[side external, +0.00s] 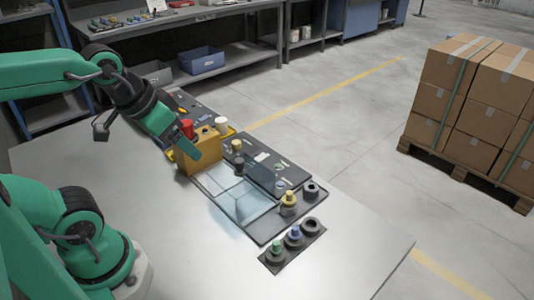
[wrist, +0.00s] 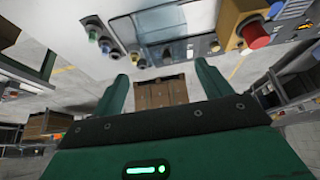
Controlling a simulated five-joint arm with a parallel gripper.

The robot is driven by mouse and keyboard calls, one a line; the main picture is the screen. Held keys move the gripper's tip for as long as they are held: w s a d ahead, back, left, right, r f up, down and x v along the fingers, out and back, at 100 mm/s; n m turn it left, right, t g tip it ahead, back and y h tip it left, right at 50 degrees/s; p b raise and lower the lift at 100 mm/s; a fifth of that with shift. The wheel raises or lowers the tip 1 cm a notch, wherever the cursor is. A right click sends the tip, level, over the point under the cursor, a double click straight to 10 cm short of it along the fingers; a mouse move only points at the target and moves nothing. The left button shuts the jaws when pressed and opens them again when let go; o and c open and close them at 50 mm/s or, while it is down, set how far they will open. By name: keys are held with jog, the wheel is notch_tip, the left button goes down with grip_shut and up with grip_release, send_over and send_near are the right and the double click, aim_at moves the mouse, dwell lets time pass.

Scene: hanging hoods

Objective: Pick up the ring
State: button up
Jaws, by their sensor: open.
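Two dark ring-shaped pieces show in the side view: one dark ring (side external: 311,190) at the right end of the black panel, and another dark ring (side external: 311,226) on a small black plate. I cannot tell which is the ring of the task. My gripper (side external: 180,148) is at the yellow-brown box (side external: 203,150) with a red button, well left of both rings; whether it touches the box is unclear. In the wrist view my gripper (wrist: 162,82) has its two green fingers wide apart with nothing between them.
Fittings with a yellow top (side external: 288,198), blue top (side external: 293,233) and green top (side external: 276,248) stand near the rings. A clear hood (side external: 232,193) lies along the black panel (side external: 263,168). The table's front (side external: 340,262) is bare. Stacked cartons (side external: 470,95) stand away on the floor.

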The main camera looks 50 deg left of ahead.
jog(key=shift+c, duration=1)
jog(key=m+g, duration=0.5)
jog(key=m, duration=2.4)
send_over(290, 192)
jog(key=f, duration=1.3)
jog(key=shift+s+a+f, duration=0.3)
jog(key=shift+f, duration=0.1)
jog(key=shift+w+d+f+m+g, duration=0.25)
jog(key=shift+d+f+m+g, duration=0.1)
jog(key=shift+f+m, duration=0.4)
jog(key=shift+f, duration=3.8)
